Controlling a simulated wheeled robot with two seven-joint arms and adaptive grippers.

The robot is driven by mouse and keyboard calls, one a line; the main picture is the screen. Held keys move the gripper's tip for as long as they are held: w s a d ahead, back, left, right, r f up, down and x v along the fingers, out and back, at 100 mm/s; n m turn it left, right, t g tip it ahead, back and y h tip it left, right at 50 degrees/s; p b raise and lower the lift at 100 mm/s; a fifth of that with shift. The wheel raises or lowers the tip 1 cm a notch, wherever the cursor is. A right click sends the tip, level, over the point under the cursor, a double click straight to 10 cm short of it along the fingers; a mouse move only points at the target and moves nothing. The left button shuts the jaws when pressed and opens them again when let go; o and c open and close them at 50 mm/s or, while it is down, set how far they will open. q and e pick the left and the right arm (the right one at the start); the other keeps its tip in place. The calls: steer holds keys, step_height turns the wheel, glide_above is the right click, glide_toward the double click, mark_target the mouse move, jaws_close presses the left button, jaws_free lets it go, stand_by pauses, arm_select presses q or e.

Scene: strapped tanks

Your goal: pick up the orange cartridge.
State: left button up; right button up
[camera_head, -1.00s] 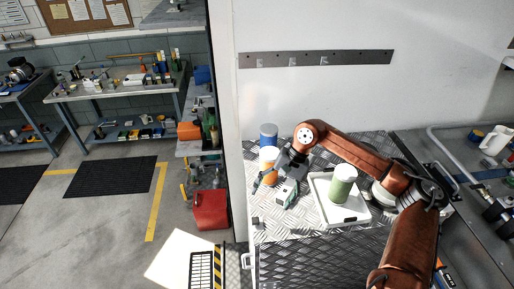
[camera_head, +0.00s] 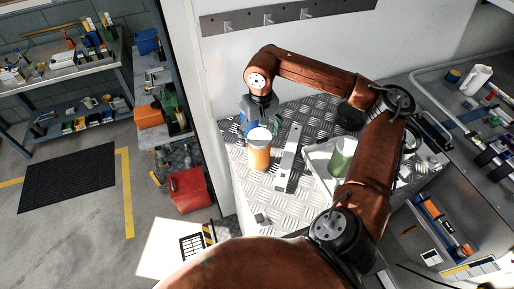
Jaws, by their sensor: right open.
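The orange cartridge (camera_head: 259,156), with a white top, stands upright on the diamond-plate metal surface (camera_head: 285,203). My right gripper (camera_head: 262,120) points down just behind the cartridge's top in the head view. It is open, and its fingers are small and partly lost against the background. I cannot tell whether they touch the cartridge. A blue cartridge (camera_head: 244,123) stands behind, partly hidden by the gripper. A green cartridge (camera_head: 341,155) stands in a white tray (camera_head: 316,162) to the right, partly covered by my right arm. My left gripper is not in view.
A white wall with a hook rail (camera_head: 285,17) rises behind. A grey bench with tools lies at right. A red bin (camera_head: 189,190) is on the floor at left. The plate's front is mostly clear.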

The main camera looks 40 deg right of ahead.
step_height(320, 180, down, 6)
steer(key=p, duration=0.2)
steer(key=shift+p, duration=0.3)
steer(key=shift+c, duration=0.2)
steer(key=c, duration=1.4)
